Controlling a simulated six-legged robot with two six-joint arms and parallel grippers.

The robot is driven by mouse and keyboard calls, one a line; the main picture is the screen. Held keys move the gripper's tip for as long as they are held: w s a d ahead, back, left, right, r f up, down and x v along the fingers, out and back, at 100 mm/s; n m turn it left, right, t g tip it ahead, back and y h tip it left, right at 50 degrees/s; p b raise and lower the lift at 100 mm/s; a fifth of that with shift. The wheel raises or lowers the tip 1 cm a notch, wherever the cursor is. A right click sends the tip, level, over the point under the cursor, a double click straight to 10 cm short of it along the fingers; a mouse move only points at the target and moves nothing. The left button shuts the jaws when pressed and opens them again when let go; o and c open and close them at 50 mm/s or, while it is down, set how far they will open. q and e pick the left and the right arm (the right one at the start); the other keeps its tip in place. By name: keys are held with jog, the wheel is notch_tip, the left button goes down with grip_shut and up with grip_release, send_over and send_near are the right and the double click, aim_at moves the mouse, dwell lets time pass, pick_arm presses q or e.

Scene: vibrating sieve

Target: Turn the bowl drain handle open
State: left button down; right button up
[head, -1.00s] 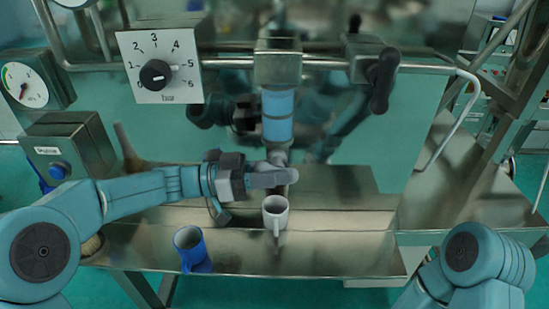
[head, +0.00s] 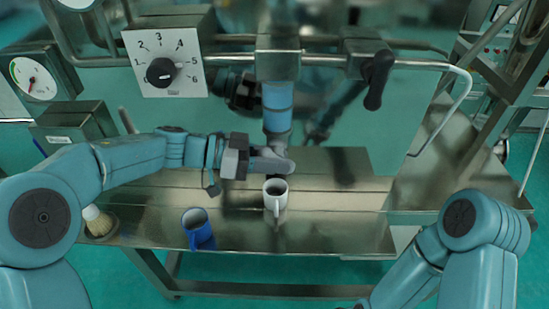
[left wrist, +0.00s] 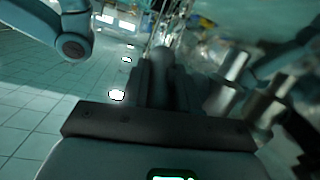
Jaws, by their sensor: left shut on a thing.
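My left gripper (head: 272,163) is at the lower end of the blue and metal drain pipe (head: 278,102), in the middle of the head view. Its jaws are shut on the bowl drain handle, which the fingers mostly hide in that view. In the left wrist view, a dark, rounded piece of the handle (left wrist: 163,58) shows between the two fingers. How far the handle is turned cannot be told. My right arm's elbow shows at the lower right, but its gripper is out of view.
A white mug (head: 275,190) stands on the metal shelf (head: 330,228) just below the gripper. A blue mug (head: 198,228) and a brush (head: 98,220) are to its left. A dial panel (head: 165,62) and a black lever (head: 378,80) are above. The shelf's right part is clear.

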pick_arm(q)
jog(key=shift+f, duration=0.1)
jog(key=c, duration=0.9)
grip_release()
jog(key=shift+c, duration=0.2)
jog(key=b+v, duration=0.2)
jog(key=v, duration=1.4)
jog(key=shift+a+b, duration=0.15)
jog(key=shift+b, duration=0.25)
jog(key=shift+s, duration=0.1)
